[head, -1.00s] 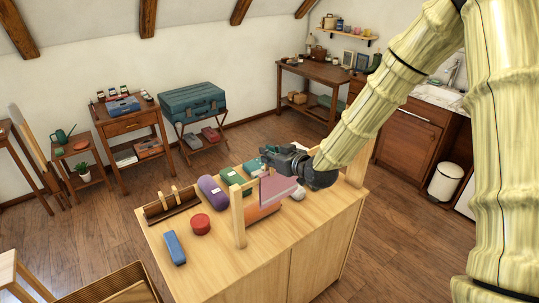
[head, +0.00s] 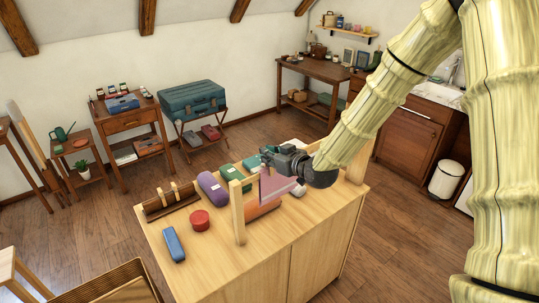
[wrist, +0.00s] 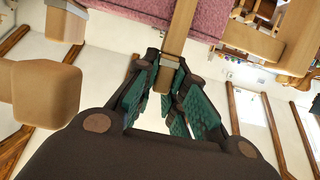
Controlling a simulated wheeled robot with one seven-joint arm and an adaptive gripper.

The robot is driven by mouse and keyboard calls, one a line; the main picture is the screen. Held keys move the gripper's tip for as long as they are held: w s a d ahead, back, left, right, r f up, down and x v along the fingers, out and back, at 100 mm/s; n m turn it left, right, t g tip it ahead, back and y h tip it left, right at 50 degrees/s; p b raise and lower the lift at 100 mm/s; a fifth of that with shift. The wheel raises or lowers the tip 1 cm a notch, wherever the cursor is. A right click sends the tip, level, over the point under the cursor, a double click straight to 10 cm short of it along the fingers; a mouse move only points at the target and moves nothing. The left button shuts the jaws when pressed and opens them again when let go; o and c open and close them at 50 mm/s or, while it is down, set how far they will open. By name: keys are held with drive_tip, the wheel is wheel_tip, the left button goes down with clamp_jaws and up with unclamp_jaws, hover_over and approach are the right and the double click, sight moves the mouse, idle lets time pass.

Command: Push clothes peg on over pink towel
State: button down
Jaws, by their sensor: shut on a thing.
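My gripper (head: 272,157) is over the pink towel (head: 274,186), which hangs between the wooden posts of a rack on the cabinet top. In the wrist view my gripper (wrist: 160,62) is shut on a narrow wooden clothes peg (wrist: 180,28), whose far part overlaps the pink towel (wrist: 124,10). I cannot tell whether the peg's legs straddle the towel or lie in front of it. In the head view my gripper hides the peg. Two more pegs (head: 175,188) stand upright in a dark brown tray (head: 182,203).
The rack's near post (head: 238,212) stands left of my gripper. Purple (head: 211,188) and green (head: 233,174) rolls lie behind the rack, an orange item (head: 262,207) below the towel. A red round tin (head: 200,220) and blue case (head: 173,244) stand front left. The cabinet's front right is clear.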

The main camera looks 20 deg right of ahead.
drive_tip(key=shift+f+b, duration=0.7)
drive_tip(key=shift+f, duration=0.2)
drive_tip(key=c, duration=1.4)
unclamp_jaws()
drive_tip(key=v, duration=1.2)
drive_tip(key=shift+d+r, duration=0.1)
